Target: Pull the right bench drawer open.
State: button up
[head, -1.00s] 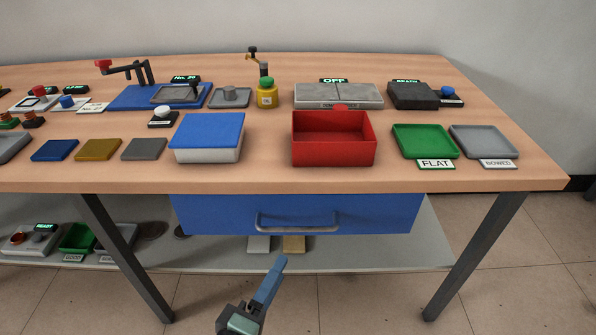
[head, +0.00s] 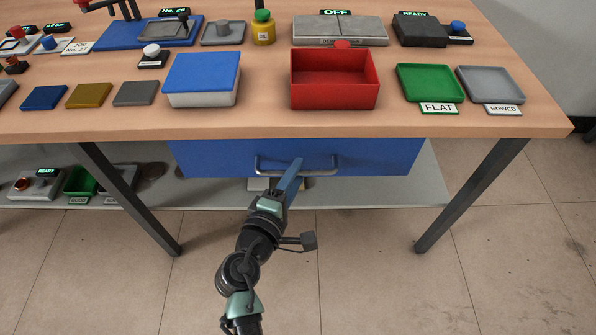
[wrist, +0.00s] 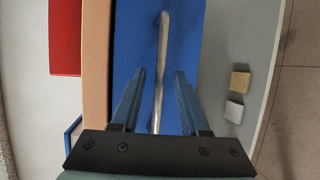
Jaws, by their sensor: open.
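The blue drawer (head: 382,157) sits under the bench top, with its front close below the bench's front edge. Its curved metal handle (head: 322,173) runs across the middle of the front. My gripper (head: 294,168) is at the handle in the head view, where the blue fingers overlap its middle. In the wrist view the fingers (wrist: 160,75) are apart, and the handle bar (wrist: 160,60) lies between them, with space on both sides. The jaws are open and do not grip the bar. The blue drawer front (wrist: 138,40) fills the space behind it.
On the bench top (head: 330,125) stand a red bin (head: 335,95), a blue-lidded box (head: 203,80), and green (head: 430,82) and grey (head: 492,84) trays. A lower shelf (head: 385,190) runs beneath the drawer. Bench legs (head: 470,195) stand on both sides; the floor in front is clear.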

jog(key=shift+x, duration=0.9)
jog(key=shift+c, duration=0.3)
grip_shut()
dwell(0.6)
